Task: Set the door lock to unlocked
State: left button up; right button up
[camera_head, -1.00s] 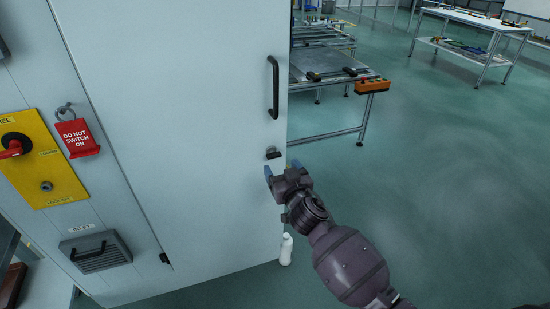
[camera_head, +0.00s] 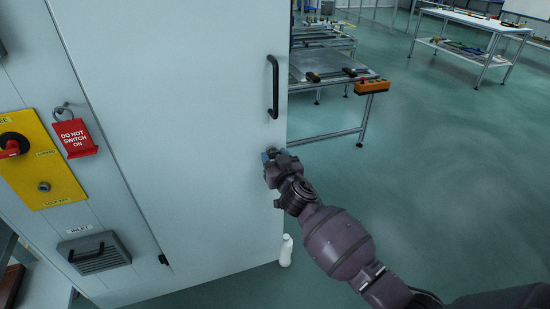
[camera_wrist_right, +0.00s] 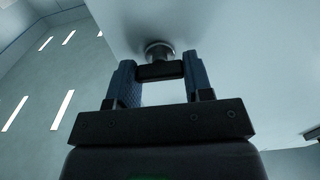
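The door lock is a small turn-knob with a round metal base and a dark bar, low on the edge of the pale cabinet door (camera_head: 200,130). In the right wrist view the lock (camera_wrist_right: 160,69) sits between the two blue fingers of my right gripper (camera_wrist_right: 160,82). Its bar lies crosswise and fills the gap, seeming to touch both fingers. In the head view my right gripper (camera_head: 270,155) is at the door and mostly hides the lock. I cannot read any lock marking. My left gripper is not in view.
A black door handle (camera_head: 273,87) stands above the lock. A yellow switch panel (camera_head: 42,165) and red tag (camera_head: 75,138) are at the left. A white bottle (camera_head: 286,250) stands on the floor below. A workbench (camera_head: 325,95) stands behind; open floor lies right.

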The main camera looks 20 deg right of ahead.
jog(key=c, duration=0.4)
jog(key=shift+o, duration=0.2)
jog(key=shift+n, duration=0.4)
jog(key=shift+n+p, duration=0.75)
jog(key=shift+n, duration=7.75)
